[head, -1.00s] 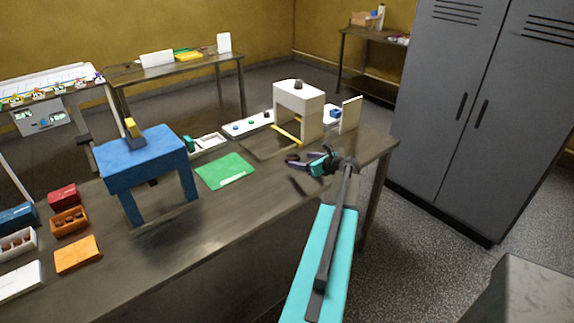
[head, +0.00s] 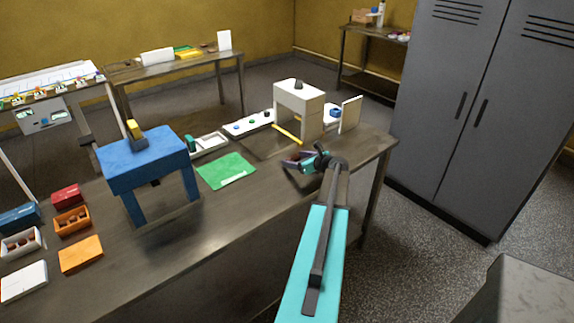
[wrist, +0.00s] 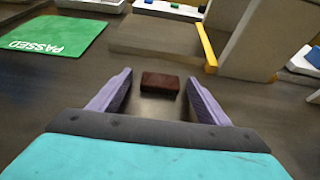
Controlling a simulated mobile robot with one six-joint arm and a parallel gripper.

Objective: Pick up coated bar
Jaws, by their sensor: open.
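The coated bar (wrist: 160,83) is a small dark brown block lying flat on the table. In the wrist view it sits between and a little ahead of the two purple fingers of my gripper (wrist: 160,97), which are open and empty. It appears apart from both fingers. In the head view my gripper (head: 297,162) is low over the table in front of the white machine. There the bar is largely hidden by the gripper and cannot be made out clearly.
A white arch-shaped machine (head: 299,104) with a yellow bar (head: 287,134) stands behind my gripper. A green "PASSED" mat (head: 226,171) lies to the left. A blue stand (head: 146,161) and several small boxes are farther left. A white upright panel (head: 350,115) stands at right.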

